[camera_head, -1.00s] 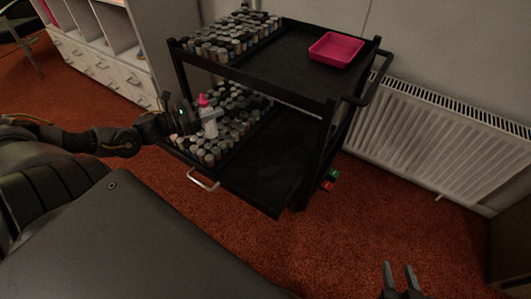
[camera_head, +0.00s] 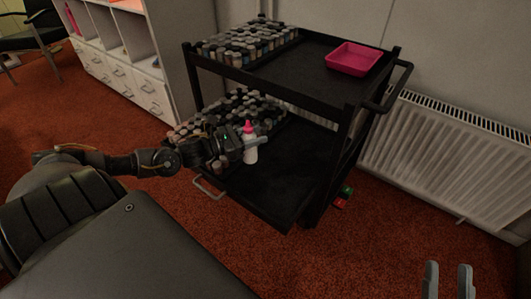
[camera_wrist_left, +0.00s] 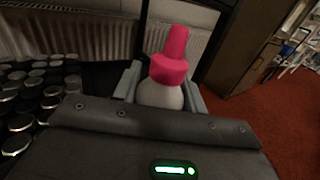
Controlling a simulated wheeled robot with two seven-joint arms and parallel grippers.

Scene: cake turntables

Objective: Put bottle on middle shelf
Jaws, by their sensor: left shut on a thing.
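I cannot tell whether the bottle's base touches the shelf. My right gripper (camera_head: 448,283) is at the bottom right, its two fingers apart with nothing between them.
Many jars (camera_head: 240,105) fill the middle shelf's left side. The top shelf holds more jars (camera_head: 248,42) and a pink tray (camera_head: 354,58). A radiator (camera_head: 440,150) stands to the right. A metal handle (camera_head: 208,190) sticks out at the cart's front.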

